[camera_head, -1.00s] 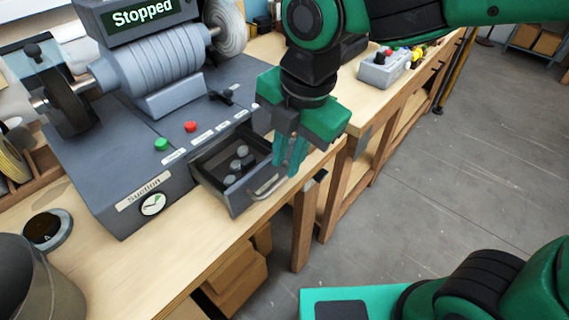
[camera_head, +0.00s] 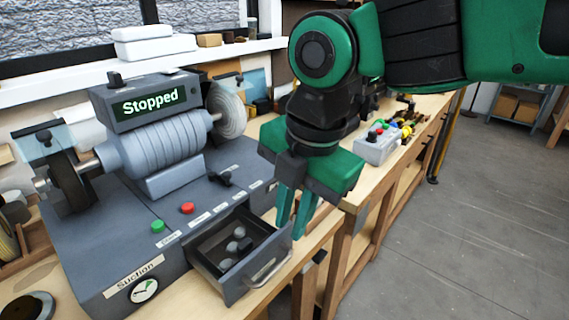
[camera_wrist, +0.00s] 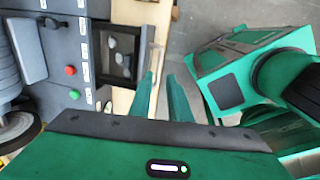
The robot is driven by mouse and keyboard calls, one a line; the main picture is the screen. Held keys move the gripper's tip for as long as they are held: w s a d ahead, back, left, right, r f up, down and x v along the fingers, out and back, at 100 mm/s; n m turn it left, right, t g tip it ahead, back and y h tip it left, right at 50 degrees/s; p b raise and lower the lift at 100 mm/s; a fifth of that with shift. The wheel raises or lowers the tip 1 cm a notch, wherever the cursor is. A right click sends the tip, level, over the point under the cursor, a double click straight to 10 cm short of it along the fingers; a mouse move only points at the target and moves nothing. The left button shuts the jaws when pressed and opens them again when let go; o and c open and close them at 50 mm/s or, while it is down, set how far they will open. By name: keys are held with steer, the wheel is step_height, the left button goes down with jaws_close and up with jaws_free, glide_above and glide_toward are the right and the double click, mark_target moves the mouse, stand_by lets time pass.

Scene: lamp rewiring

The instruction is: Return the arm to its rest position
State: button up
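My gripper (camera_head: 296,212) is green with two thin fingers pointing down. It hangs near the right end of an open drawer (camera_head: 239,254) in the grey grinding machine. In the wrist view the two fingers (camera_wrist: 160,95) are apart with nothing between them. The drawer (camera_wrist: 118,55) shows there with its metal handle beside the left finger, and I cannot tell whether they touch. Several small grey pieces lie in the drawer. My arm comes in from the upper right.
The machine's display (camera_head: 151,103) reads "Stopped". Green (camera_head: 158,227) and red (camera_head: 187,208) buttons sit on its top. A grey box with coloured knobs (camera_head: 376,147) stands farther along the wooden bench. A white shelf (camera_head: 150,55) runs behind. Clear floor (camera_head: 470,230) lies to the right.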

steer(key=w+d+f+m+h, duration=0.1)
steer(key=w+d+f+m, duration=0.15)
steer(key=d+m, duration=0.8)
steer(key=w+d+f+m+h, duration=0.1)
steer(key=d+f+m, duration=0.2)
steer(key=d+m, duration=0.7)
steer(key=s+d+f+m, duration=0.3)
steer(key=s+d+m, duration=0.2)
steer(key=d, duration=0.4)
steer(key=s+d+f+m+g, duration=0.1)
steer(key=s+d+f+m, duration=0.1)
steer(key=s+d+m, duration=0.4)
steer(key=d+m, duration=0.2)
steer(key=d, duration=0.1)
steer(key=shift+f+g+y, duration=0.3)
steer(key=shift+f, duration=0.1)
steer(key=shift+w+m, duration=0.1)
steer(key=shift+m, duration=0.15)
steer(key=shift+w+a+f, duration=0.1)
steer(key=shift+w+f, duration=0.15)
steer(key=shift+w, duration=0.35)
